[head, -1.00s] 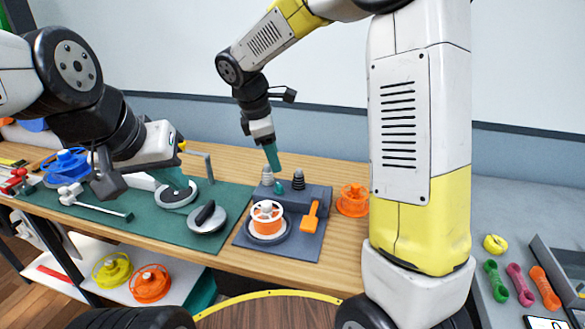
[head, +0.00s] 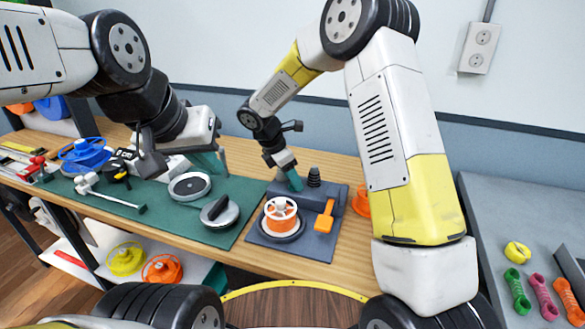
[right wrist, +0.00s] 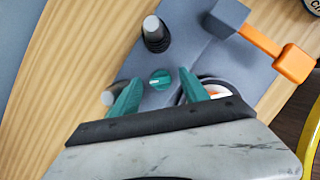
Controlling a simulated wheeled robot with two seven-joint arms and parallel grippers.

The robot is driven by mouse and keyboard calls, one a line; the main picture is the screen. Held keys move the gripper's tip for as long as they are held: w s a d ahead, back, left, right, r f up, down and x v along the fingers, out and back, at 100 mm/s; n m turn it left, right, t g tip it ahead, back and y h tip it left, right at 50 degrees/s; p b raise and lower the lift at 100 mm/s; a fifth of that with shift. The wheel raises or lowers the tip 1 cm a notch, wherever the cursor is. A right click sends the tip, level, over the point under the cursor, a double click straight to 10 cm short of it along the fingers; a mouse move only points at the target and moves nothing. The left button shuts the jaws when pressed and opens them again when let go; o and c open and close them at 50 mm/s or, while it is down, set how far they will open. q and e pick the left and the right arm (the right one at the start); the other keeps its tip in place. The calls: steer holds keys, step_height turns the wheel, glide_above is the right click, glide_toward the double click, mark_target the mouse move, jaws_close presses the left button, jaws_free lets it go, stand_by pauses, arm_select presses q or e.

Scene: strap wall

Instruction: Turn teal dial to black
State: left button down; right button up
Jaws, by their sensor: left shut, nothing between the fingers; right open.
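The teal dial (right wrist: 160,79) shows in the right wrist view as a small round knob with a white mark pointing left. It sits on a grey-blue block, between the teal fingers of my open right gripper (right wrist: 160,86), apart from both. In the head view my right gripper (head: 293,182) hides the dial. A black ribbed cone (head: 314,177) stands beside the dial; it also shows in the right wrist view (right wrist: 154,40). A grey post (right wrist: 108,98) is partly hidden by the left finger. My left gripper (head: 210,162) is shut and empty above the green mat.
A green mat (head: 150,218) with round discs lies left. An orange wheel (head: 361,203) stands by my right arm.

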steer(key=shift+f, duration=0.15)
jaws_close()
stand_by(0.4)
steer(key=m+g, duration=0.1)
steer(key=m, duration=0.3)
steer(key=shift+w+m+g+h, duration=0.2)
steer(key=shift+m+g+h, duration=0.1)
steer(key=shift+m+g, duration=0.1)
steer(key=m+g, duration=0.1)
steer(key=m, duration=0.3)
steer(key=shift+w+m+g, duration=0.1)
steer(key=shift+m+g, duration=0.2)
steer(key=shift+g, duration=0.1)
steer(key=m+g+y, duration=0.1)
steer(key=m, duration=0.3)
steer(key=shift+w+d+m, duration=0.1)
steer(key=shift+m, duration=0.2)
steer(key=shift+d+m+g+y, duration=0.1)
steer(key=shift+m+g+y, duration=0.3)
steer(key=shift+m, duration=0.6)
steer(key=shift+m+g+y, duration=0.3)
steer(key=shift+m+y, duration=0.1)
steer(key=shift+m, duration=0.6)
